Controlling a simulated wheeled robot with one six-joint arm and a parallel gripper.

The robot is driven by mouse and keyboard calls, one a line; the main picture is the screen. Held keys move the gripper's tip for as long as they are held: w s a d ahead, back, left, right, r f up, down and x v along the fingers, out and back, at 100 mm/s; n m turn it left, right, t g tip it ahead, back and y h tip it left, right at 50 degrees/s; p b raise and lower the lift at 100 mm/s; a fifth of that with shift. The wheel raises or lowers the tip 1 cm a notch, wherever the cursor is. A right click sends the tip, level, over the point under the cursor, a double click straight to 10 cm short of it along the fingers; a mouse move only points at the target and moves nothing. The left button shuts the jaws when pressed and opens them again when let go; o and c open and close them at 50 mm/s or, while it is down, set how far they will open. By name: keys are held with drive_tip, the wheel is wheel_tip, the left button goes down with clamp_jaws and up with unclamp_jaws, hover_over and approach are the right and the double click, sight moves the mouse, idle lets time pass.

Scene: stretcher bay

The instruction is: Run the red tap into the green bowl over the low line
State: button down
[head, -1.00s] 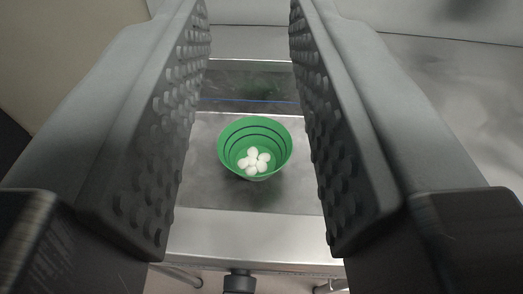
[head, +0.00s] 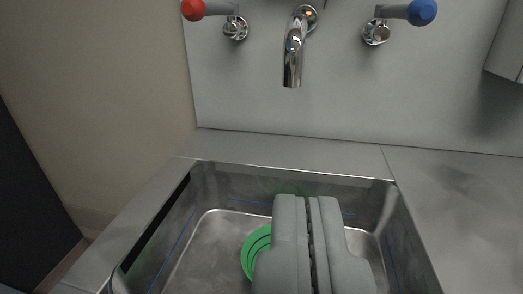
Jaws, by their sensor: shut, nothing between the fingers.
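The red tap handle (head: 193,9) is at the top left on the wall, its lever level and pointing left. The chrome spout (head: 293,62) hangs down above the back of the sink, and I see no water from it. The green bowl (head: 255,249) is inside the metal sink, low in the view. Dark lines ring its inside; its right side and contents are hidden behind my gripper. My gripper (head: 309,204) is shut and empty, in front of the bowl in this view and well below the red handle.
A blue tap handle (head: 423,11) is on the wall to the right of the spout. The sink (head: 207,173) has raised walls with a thin blue line. A bare metal counter (head: 456,205) lies to the right. A grey box edge (head: 508,50) juts in at upper right.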

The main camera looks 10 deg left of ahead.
drive_tip(key=shift+r, duration=0.1)
drive_tip(key=w+r+m+g+y, duration=0.1)
drive_tip(key=w+r+g, duration=0.55)
drive_tip(key=w, duration=0.65)
drive_tip(key=n+g+y, duration=0.1)
drive_tip(key=g+y, duration=0.4)
approach(216, 9)
wheel_tip(216, 9, down, 6)
drive_tip(key=a, duration=0.2)
drive_tip(key=shift+a, duration=0.25)
drive_tip(key=shift+w+r, duration=0.1)
